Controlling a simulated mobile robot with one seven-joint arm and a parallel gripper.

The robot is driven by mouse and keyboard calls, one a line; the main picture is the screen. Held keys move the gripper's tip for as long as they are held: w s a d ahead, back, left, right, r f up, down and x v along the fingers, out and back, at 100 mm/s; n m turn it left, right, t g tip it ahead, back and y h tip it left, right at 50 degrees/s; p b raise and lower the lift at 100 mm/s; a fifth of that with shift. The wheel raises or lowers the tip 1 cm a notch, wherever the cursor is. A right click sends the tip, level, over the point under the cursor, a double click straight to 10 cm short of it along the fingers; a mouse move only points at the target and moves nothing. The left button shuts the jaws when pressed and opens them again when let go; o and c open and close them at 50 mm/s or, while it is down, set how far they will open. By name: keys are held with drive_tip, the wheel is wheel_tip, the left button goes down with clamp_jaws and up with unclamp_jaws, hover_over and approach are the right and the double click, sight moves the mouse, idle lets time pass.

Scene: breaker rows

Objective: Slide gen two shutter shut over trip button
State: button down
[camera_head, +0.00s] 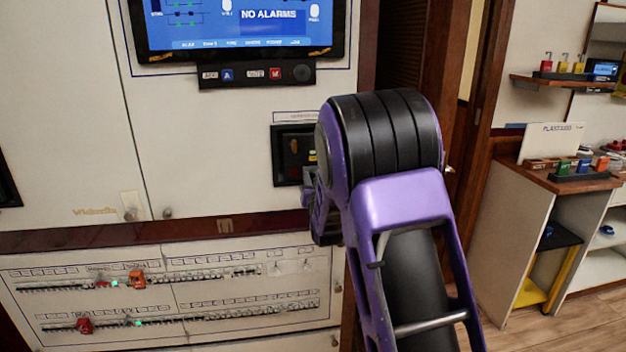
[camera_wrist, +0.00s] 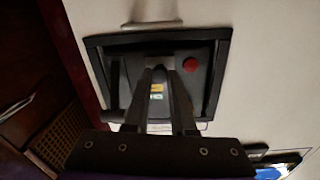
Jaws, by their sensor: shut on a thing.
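The black-framed recessed panel (camera_wrist: 220,80) is in front of my gripper (camera_wrist: 160,74) in the wrist view. A round red trip button (camera_wrist: 190,65) shows uncovered in it, just right of the fingertips. My fingers are close together, shut on a small dark part that I take for the shutter's grip; the fingertips largely hide it. The shutter's edges are hard to make out in the dark panel. A small yellow label (camera_wrist: 157,88) shows between the fingers. In the head view the panel (camera_head: 282,160) is partly hidden by my arm, and the fingertips are not clear.
An alarm screen (camera_head: 240,25) with a button strip (camera_head: 257,75) is above the panel. Rows of breakers (camera_head: 85,325) run along the lower left cabinet. A wooden door frame (camera_head: 485,100) stands right of my arm, with a shelf unit (camera_head: 535,185) beyond.

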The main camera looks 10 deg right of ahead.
drive_tip(key=a+b, duration=0.2)
drive_tip(key=a, duration=0.2)
drive_tip(key=shift+f, duration=0.1)
drive_tip(key=shift+a, duration=0.35)
drive_tip(key=c, duration=0.7)
unclamp_jaws()
drive_tip(key=shift+a, duration=0.1)
drive_tip(key=shift+c, duration=0.2)
drive_tip(key=s, duration=1.7)
drive_tip(key=shift+s+a, duration=0.2)
